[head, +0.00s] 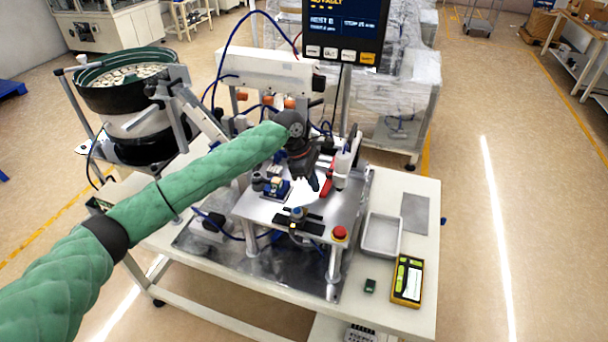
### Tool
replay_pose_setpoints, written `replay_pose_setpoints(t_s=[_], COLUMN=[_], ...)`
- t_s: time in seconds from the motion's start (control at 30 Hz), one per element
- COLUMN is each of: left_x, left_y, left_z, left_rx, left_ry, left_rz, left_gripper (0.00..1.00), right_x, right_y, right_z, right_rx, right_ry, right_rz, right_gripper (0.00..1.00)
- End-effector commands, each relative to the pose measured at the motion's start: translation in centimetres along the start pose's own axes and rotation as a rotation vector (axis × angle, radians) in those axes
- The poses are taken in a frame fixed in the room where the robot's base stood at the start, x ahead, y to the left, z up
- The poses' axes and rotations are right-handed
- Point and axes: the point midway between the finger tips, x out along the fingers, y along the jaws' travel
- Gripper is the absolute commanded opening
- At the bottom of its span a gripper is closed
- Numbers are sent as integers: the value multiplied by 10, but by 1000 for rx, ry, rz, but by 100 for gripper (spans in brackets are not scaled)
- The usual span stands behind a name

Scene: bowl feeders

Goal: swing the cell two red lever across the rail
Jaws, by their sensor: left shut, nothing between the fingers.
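My left arm, in a green sleeve, reaches in from the left over the machine. My left gripper (313,182) is shut and empty, pointing down above the raised metal plate (262,208). A red lever (328,180) shows just right of the fingertips, beside a white cylinder; part of it is hidden behind the gripper. I cannot tell whether the fingers touch the lever. The rail is not clearly made out behind my gripper. My right gripper is not in view.
A green-rimmed bowl feeder (120,75) stands at left. A red button (339,233) sits at the plate's front right corner. A grey tray (381,236) and a yellow-framed device (407,280) lie on the table at right. A screen (345,30) stands behind.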

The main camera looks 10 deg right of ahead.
Motion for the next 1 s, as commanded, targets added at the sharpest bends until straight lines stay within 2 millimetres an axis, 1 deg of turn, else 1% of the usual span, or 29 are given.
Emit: replay_pose_setpoints(t_s=[0.47,0.8,1.0], left_x=[0,-3,-2], left_y=[1,10,14], left_z=[0,-4,-6], left_rx=[-1,0,-1], left_ry=[0,-1,0], left_rz=[0,-1,-1], left_gripper=[0,0,0], right_x=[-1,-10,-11], right_y=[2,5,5], right_z=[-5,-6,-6], right_rx=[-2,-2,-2], right_ry=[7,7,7], right_rz=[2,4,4], right_gripper=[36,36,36])
